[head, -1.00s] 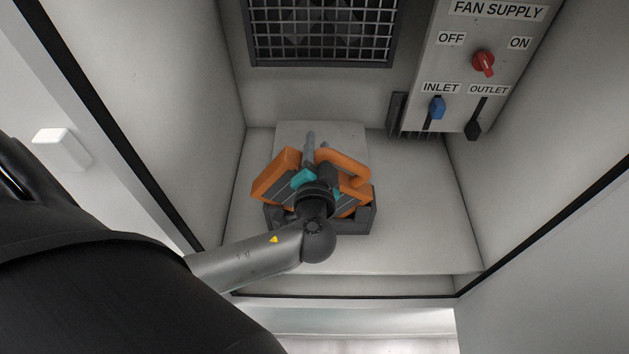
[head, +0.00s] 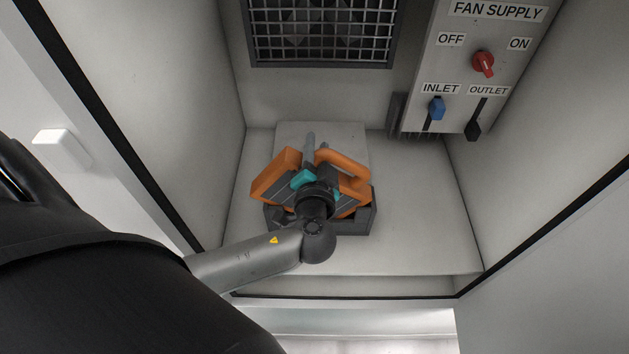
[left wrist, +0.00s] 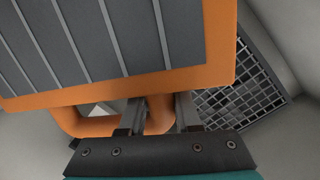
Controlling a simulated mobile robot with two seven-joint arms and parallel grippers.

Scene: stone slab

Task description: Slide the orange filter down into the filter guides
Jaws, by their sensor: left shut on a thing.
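The orange filter (head: 271,178), an orange frame around dark grey pleats, is at the middle of the head view, turned askew over the dark filter guides (head: 364,220). My left gripper (head: 317,150) is shut on the filter's orange handle. In the left wrist view, the filter (left wrist: 150,84) fills the top, and the handle passes between the fingers of my left gripper (left wrist: 159,106). My wrist hides the filter's middle and part of the guides. I cannot tell whether the filter's lower edge touches the guides. My right gripper is not in view.
The guides stand on a pale slab inside a white-walled bay. A grille (head: 322,30) is in the back wall. The fan supply panel (head: 465,60), with a red knob (head: 483,63), a blue inlet lever (head: 437,107) and a dark outlet lever (head: 474,128), is at right. The slab's right side is clear.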

